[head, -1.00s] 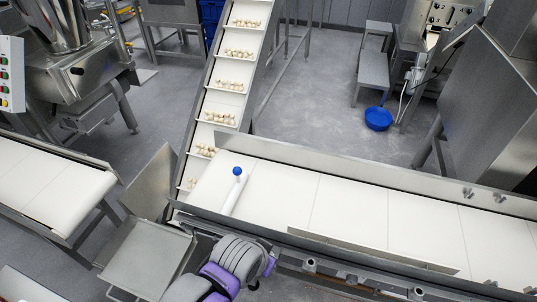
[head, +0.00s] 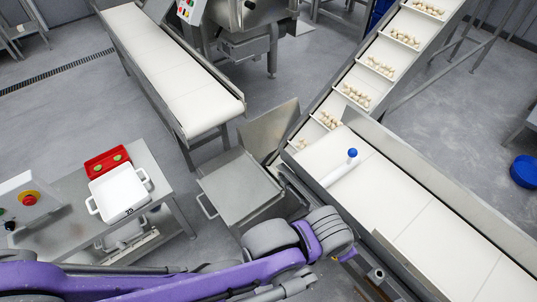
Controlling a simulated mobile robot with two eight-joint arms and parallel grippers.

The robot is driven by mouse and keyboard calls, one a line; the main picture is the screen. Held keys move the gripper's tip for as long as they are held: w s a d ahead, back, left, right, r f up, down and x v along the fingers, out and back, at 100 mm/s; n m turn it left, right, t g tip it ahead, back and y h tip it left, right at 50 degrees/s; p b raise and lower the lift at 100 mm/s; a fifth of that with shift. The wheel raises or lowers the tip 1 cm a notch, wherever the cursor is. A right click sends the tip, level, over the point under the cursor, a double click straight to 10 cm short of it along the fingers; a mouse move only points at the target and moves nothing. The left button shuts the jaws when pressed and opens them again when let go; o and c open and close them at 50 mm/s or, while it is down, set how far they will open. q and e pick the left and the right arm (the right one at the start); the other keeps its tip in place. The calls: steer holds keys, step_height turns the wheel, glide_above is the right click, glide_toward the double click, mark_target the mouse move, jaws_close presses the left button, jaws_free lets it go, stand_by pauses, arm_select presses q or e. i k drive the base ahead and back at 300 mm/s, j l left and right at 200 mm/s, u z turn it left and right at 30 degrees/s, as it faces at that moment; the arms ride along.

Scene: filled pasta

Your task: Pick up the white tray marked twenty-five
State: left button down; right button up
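A white tray (head: 118,190) with two side handles sits on a small steel table at the left in the head view. A small dark number is on its front wall, too small to read surely. The tray looks empty. Purple and grey links of my own arm cross the bottom of the view, in front of the table's near side. Neither of my grippers can be made out in the view.
A red tray (head: 107,160) with green items lies just behind the white tray. A control box with a red button (head: 29,198) stands left of it. A steel platform (head: 238,188) and conveyors (head: 165,70) stand to the right and behind. Grey floor lies between.

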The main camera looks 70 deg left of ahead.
mark_target(119, 193)
steer(key=u, duration=3.85)
